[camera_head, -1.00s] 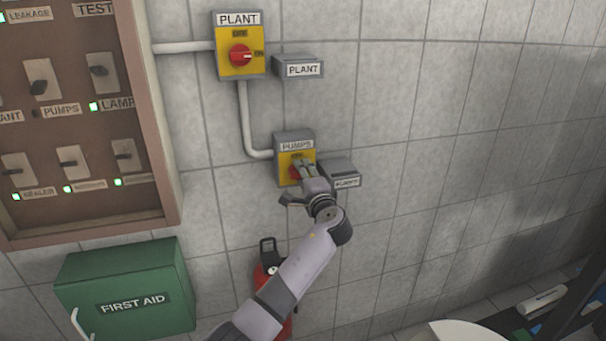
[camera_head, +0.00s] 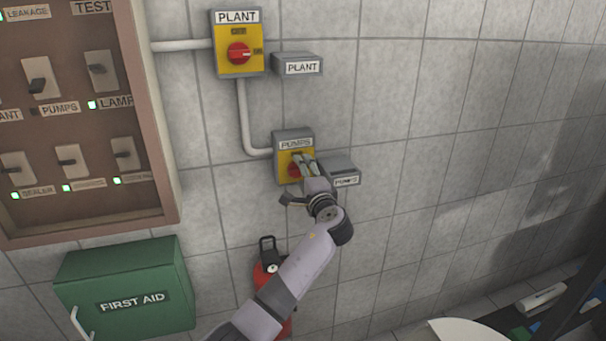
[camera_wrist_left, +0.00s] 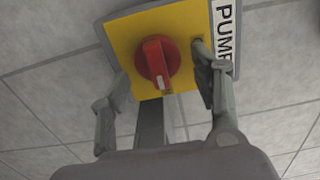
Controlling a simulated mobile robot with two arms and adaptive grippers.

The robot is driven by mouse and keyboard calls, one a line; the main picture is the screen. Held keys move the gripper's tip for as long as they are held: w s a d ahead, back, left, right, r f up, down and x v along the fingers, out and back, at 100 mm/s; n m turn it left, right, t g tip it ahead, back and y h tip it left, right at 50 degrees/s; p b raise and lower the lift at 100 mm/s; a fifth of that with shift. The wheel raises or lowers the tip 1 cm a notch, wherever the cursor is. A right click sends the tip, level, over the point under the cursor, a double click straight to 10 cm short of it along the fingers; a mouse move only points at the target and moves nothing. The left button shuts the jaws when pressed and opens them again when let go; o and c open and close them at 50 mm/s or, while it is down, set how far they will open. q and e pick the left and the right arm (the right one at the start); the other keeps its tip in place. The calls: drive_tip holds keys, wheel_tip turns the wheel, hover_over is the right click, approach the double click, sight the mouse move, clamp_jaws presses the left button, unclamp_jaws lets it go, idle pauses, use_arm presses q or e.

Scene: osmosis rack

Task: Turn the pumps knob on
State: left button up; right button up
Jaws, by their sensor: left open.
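The pumps switch box (camera_head: 293,146) is grey with a yellow face and a PUMPS label, fixed on the tiled wall. Its red knob (camera_wrist_left: 160,62) sits in the middle of the yellow face (camera_wrist_left: 190,27) in the left wrist view. In the head view the knob (camera_head: 294,168) is partly covered by my fingers. My left gripper (camera_head: 304,166) reaches the box from below. In the left wrist view the left gripper (camera_wrist_left: 160,80) is open, one finger on each side of the knob, with visible gaps to it. My right gripper is not in view.
The plant switch box (camera_head: 238,45) is above, with a grey PLANT box (camera_head: 297,65) beside it. A grey PUMPS box (camera_head: 341,171) sits close right of my gripper. A fire extinguisher (camera_head: 266,270), first aid box (camera_head: 128,287) and switch panel (camera_head: 90,217) are nearby.

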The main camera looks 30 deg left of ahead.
use_arm(q)
drive_tip(key=v, duration=1.1)
drive_tip(key=shift+s, duration=0.2)
drive_tip(key=shift+d+f, duration=0.1)
drive_tip(key=shift+d, duration=0.05)
